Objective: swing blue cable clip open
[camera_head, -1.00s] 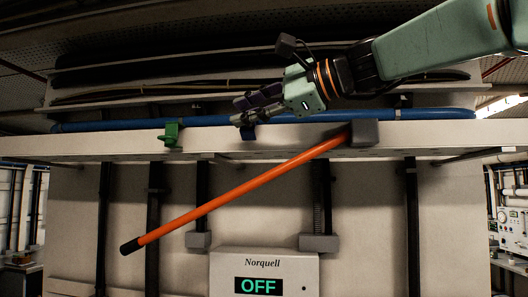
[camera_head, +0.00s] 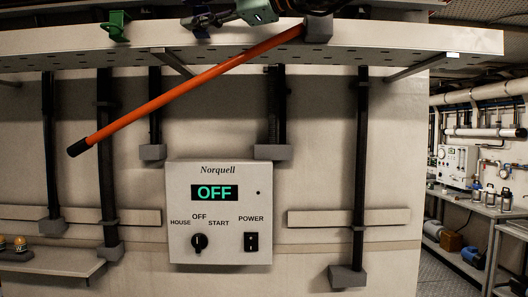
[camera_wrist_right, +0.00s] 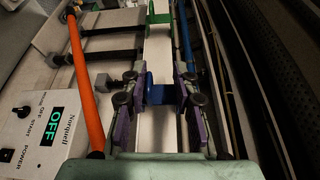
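The blue cable clip (camera_wrist_right: 156,95) sits on the edge of the pale tray in the right wrist view, between the two fingers of my right gripper (camera_wrist_right: 160,88). The fingers are apart, one on each side of the clip. I cannot tell whether either finger touches it. My left gripper is not in view.
A green clip (camera_head: 116,26) stands on the pale tray (camera_head: 60,40), left of my gripper. An orange bar (camera_head: 190,85) slants down from a grey block. The Norquell box (camera_head: 219,212) reads OFF. A blue cable (camera_wrist_right: 184,35) runs along the tray.

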